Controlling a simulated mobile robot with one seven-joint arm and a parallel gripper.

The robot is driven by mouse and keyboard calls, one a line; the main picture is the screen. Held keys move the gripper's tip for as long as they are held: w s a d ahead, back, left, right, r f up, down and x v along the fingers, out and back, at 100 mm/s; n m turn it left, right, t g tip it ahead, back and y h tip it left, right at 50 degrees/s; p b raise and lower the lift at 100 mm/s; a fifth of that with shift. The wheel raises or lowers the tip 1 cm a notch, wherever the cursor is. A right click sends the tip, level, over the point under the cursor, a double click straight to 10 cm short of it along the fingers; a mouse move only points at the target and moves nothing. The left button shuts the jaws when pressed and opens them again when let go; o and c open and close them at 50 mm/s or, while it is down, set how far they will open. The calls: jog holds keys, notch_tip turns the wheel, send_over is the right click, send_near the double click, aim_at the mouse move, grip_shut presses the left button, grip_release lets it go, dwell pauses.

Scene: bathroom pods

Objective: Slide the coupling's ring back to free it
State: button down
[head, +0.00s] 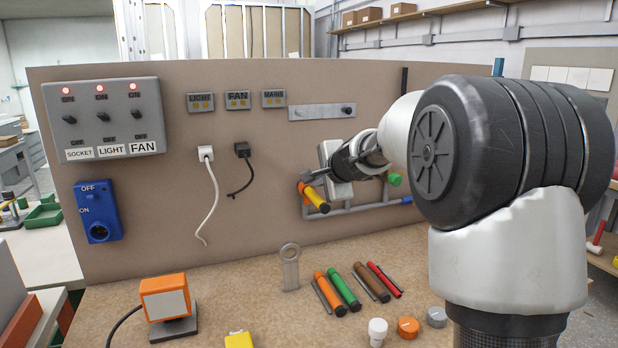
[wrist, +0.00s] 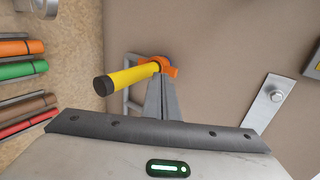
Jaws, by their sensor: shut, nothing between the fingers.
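A yellow cylinder with a dark end cap (head: 316,198) sticks out from the grey pipework on the upright panel. An orange piece (head: 303,187) sits at its panel end. In the wrist view the yellow cylinder (wrist: 128,78) points left and the orange piece (wrist: 171,67) is at its right end. I cannot tell which part is the coupling's ring. My gripper (head: 307,175) is shut and empty, just above the orange piece in the head view. In the wrist view its fingertips (wrist: 161,77) overlap the joint of yellow and orange; I cannot tell if they touch.
Grey pipework (head: 350,209) carries a green end (head: 394,179) and a blue end (head: 407,200). A metal strip (head: 320,112) is fixed above. Coloured cylinders (head: 343,287) and an upright ringed tag (head: 290,268) are on the bench below. A white cable (head: 210,195) hangs at the left.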

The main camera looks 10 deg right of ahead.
aim_at(312, 190)
jog(key=shift+w+a+r+p, duration=0.1)
jog(key=shift+w+a+p, duration=0.1)
jog(key=shift+w, duration=0.65)
jog(key=shift+w+a+r+p, duration=0.1)
jog(key=shift+w+a, duration=0.05)
jog(key=shift+w, duration=0.7)
